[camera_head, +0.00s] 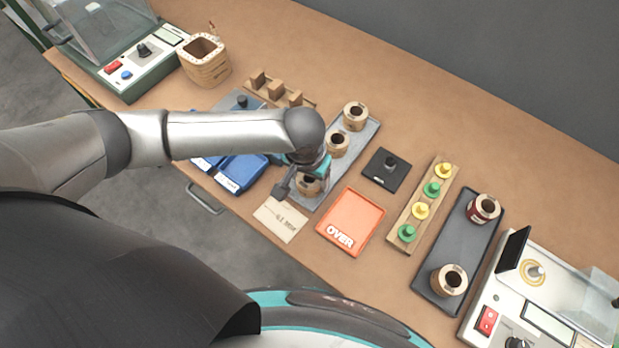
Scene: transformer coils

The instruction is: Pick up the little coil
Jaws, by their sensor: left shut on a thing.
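Three small coils, light wooden-looking rings with dark centres, stand in a row on a long grey tray (362,150). The far coil (355,115) and the middle coil (337,144) stand free. My left gripper (305,183) is over the near end of this tray, shut on the near coil (311,186). The gripper hides part of that coil, and I cannot tell whether it is lifted off the tray. My right gripper is not in view.
An orange tray marked OVER (352,217), a paper card (281,219) and blue bins (241,172) lie close by. A dark tray (462,235) with two coils, a peg rack (424,205) and a test machine (540,305) stand right.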

